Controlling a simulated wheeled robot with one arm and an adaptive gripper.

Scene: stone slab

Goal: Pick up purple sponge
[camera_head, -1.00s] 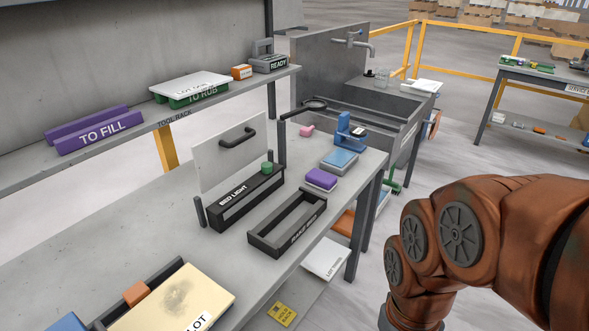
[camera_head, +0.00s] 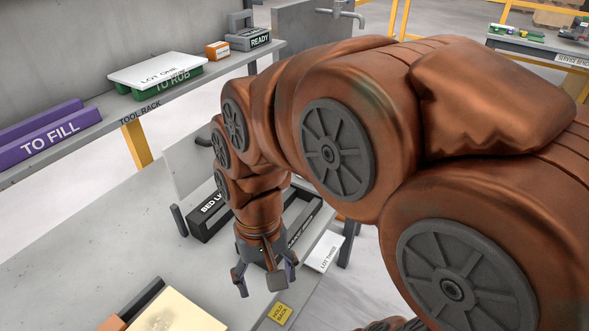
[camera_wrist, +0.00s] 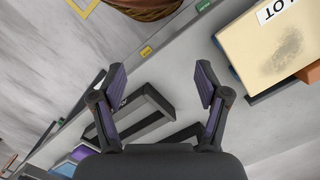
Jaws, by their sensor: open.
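The purple sponge (camera_wrist: 83,152) shows in the wrist view at the lower left, beside a blue block, partly cut off by my gripper's body. In the head view my arm hides it. My gripper (camera_head: 264,278) hangs fingers down over the bench, in front of the black tray and left of the bench's front edge. In the wrist view my gripper (camera_wrist: 160,84) has its fingers spread wide, with nothing between them. The sponge lies well off to one side of the fingers.
The black open tray (camera_wrist: 153,96) lies below the fingers. A cream block (camera_wrist: 262,50) sits in a holder at the wrist view's upper right. A yellow HOLD BACK card (camera_head: 281,313) lies near the bench edge.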

